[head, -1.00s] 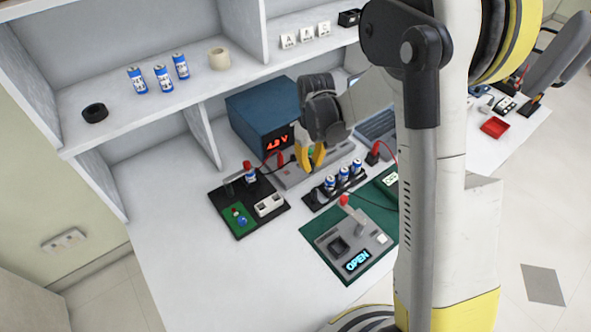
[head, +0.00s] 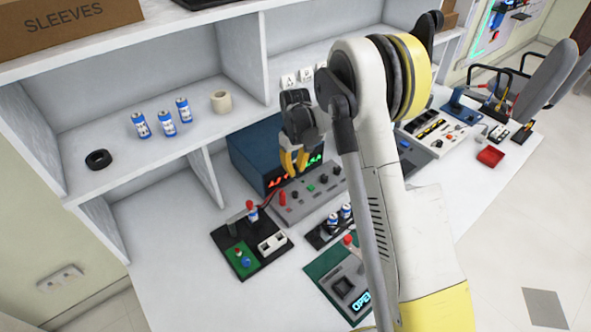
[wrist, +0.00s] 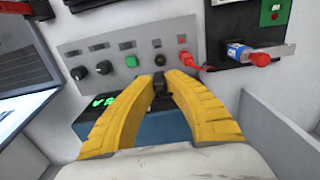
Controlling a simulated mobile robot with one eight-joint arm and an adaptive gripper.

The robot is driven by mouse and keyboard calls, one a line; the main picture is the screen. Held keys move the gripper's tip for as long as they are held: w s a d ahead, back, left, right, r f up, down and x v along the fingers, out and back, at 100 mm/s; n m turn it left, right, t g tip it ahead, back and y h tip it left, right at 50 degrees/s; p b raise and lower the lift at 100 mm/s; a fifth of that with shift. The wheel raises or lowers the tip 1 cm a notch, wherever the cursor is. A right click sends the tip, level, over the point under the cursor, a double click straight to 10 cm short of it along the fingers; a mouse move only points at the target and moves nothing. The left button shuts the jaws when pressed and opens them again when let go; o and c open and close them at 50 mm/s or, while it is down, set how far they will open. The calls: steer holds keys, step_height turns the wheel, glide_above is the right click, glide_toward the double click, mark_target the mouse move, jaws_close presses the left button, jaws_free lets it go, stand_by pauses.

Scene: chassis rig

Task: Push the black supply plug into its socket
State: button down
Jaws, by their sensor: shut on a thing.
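My gripper (head: 293,172) hangs in front of the blue supply (head: 262,150) and over the back of the grey control panel (head: 308,190). In the wrist view its yellow fingers (wrist: 159,84) are shut on a small dark piece, which looks like the black plug (wrist: 160,92). Most of the plug is hidden by the fingertips. The panel (wrist: 110,60) lies just beyond the fingertips. A red plug (wrist: 189,62) sits on it to their right. I cannot make out the black socket or tell whether the plug touches it.
A black board with a red-capped cell (head: 252,212) stands left of the panel. A rack of blue cells (head: 335,222) and a green board (head: 335,285) lie in front. The shelf (head: 75,175) is above left. The front left bench top is bare.

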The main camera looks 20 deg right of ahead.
mark_target(296, 177)
steer(key=shift+f, duration=0.1)
steer(key=shift+f+b, duration=2.35)
steer(key=shift+f, duration=0.5)
steer(key=shift+s+r+b, duration=0.1)
steer(key=shift+b, duration=0.4)
